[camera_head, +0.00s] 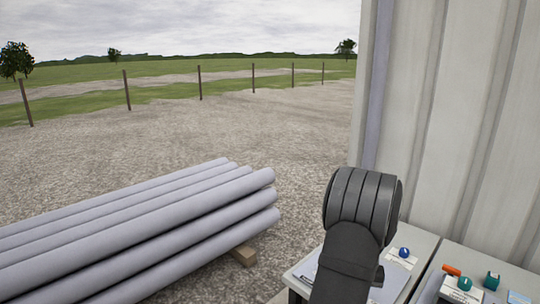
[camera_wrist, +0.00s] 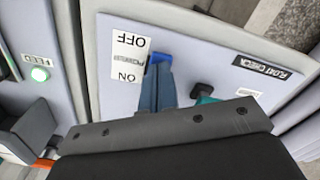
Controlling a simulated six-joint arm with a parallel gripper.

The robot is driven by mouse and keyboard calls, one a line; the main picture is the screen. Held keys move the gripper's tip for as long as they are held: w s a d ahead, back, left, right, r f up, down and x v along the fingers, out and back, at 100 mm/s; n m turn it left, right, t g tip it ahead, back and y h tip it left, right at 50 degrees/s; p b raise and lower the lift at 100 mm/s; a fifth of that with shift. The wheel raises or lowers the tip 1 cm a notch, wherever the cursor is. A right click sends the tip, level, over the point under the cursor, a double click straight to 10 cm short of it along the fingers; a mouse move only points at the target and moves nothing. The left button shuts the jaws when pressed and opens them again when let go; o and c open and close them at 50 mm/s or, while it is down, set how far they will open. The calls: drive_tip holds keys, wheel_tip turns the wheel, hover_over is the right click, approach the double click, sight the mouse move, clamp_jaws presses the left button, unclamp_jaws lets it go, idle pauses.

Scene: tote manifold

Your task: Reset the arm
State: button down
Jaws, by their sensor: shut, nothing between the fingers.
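My gripper (camera_wrist: 165,130) shows in the camera_wrist view as a dark body with a grey, screwed edge across the bottom. It is shut with nothing held. It is above a light grey control panel (camera_wrist: 225,45); I cannot tell the gap between them. A blue switch part (camera_wrist: 158,62) lies beside the upside-down ON / POWER / OFF label (camera_wrist: 128,58). In the camera_head view my dark arm (camera_head: 362,200) rises at the lower right, in front of the panels, and hides part of them. My fingertips do not show clearly there.
Blue (camera_head: 404,252), teal (camera_head: 464,283) and orange (camera_head: 451,270) controls stand on the panels. A corrugated wall (camera_head: 470,110) rises behind. Grey pipes (camera_head: 140,235) lie left; open gravel lies beyond.

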wheel_tip(320, 180, up, 8)
drive_tip(key=f, duration=0.1)
drive_tip(key=w+a+f, duration=0.1)
drive_tip(key=w, duration=0.1)
drive_tip(key=w+a+f+t, duration=0.1)
drive_tip(key=w, duration=0.2)
drive_tip(key=w+a+f+t, duration=0.1)
drive_tip(key=w, duration=0.2)
drive_tip(key=shift+h, duration=0.3)
drive_tip(key=shift+w+f, duration=0.15)
drive_tip(key=shift+f, duration=0.3)
drive_tip(key=shift+d+r, duration=0.1)
